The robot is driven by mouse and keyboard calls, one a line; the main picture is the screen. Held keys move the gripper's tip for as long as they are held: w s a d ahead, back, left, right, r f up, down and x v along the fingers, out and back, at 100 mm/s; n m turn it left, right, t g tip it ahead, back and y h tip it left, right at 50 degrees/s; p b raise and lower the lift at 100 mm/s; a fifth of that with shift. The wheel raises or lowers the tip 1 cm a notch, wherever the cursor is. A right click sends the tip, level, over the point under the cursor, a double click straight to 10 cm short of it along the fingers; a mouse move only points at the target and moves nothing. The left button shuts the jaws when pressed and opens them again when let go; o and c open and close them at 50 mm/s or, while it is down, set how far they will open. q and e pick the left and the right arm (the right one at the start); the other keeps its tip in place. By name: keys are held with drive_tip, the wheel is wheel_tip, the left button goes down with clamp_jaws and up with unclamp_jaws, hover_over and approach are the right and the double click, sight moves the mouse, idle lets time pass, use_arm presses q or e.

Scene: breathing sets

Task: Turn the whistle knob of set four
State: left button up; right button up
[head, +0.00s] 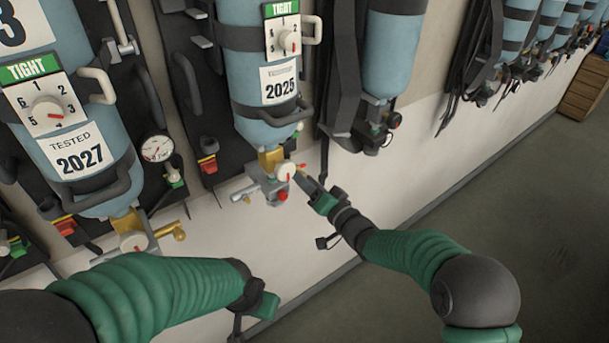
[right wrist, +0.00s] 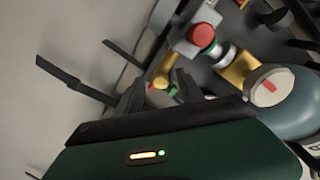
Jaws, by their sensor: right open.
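The middle blue cylinder (head: 260,85), labelled 2025, has a valve at its foot; its set number is not readable. The valve carries a white round knob (head: 285,172) with a red mark and a red knob (head: 282,196). My right gripper (head: 306,182) is open just right of the white knob, by a small yellow part. In the right wrist view, the yellow part (right wrist: 165,68) lies just ahead of the dark fingers, with the red knob (right wrist: 202,36) above and the white knob (right wrist: 268,86) to the right. Contact is unclear. My left gripper (head: 255,308) is low, its fingers mostly hidden.
The left cylinder (head: 70,125), labelled 2027, stands under a "3" sign, with a pressure gauge (head: 157,148) beside it. Another cylinder (head: 390,55) hangs to the right. Black straps hang around the sets. The floor (head: 530,220) at right is clear.

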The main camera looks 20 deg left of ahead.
drive_tip(key=shift+w+a, duration=0.2)
drive_tip(key=shift+w, duration=0.1)
drive_tip(key=shift+c, duration=1)
drive_tip(key=shift+s, duration=0.1)
clamp_jaws()
